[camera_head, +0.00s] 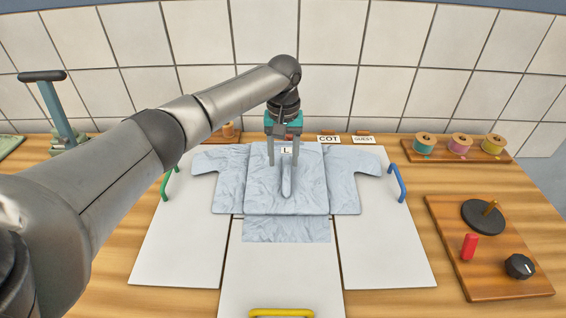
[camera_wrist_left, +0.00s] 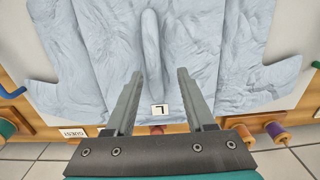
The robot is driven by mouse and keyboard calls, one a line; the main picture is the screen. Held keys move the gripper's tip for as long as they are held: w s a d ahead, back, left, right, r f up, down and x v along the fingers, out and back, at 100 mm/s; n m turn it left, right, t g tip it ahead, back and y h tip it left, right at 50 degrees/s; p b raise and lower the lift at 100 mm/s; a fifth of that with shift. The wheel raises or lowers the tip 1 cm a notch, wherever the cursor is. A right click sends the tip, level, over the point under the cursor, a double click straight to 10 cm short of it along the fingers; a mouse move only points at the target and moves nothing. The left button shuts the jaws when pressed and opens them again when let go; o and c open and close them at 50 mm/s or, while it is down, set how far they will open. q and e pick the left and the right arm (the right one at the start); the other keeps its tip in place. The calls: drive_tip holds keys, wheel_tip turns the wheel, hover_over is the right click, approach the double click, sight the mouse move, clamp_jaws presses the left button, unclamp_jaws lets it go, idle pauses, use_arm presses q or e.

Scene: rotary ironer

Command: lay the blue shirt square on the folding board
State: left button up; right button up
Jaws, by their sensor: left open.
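The pale blue shirt (camera_head: 310,195) lies spread on the white folding board (camera_head: 180,255), with its sleeves out to the left and right and its lower part over the bottom panel. It looks roughly square to the board. A label marked L shows at its top edge. My left gripper (camera_head: 283,165) is open and points down over the upper middle of the shirt. In the left wrist view its two fingers (camera_wrist_left: 157,95) stand apart, on either side of a raised ridge in the shirt (camera_wrist_left: 152,55). I cannot tell whether the fingertips touch the cloth. My right gripper is not in view.
The board has green (camera_head: 168,184), blue (camera_head: 397,182) and yellow (camera_head: 282,313) handles. Spools on a wooden rack (camera_head: 459,158) stand at back right. A wooden panel with a red lever and a black knob (camera_head: 519,266) lies at right. COT and GUEST cards (camera_head: 328,140) stand behind the board.

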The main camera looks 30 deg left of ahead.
sight(283, 168)
use_arm(q)
wheel_tip(283, 168, up, 9)
drive_tip(key=p, duration=0.1)
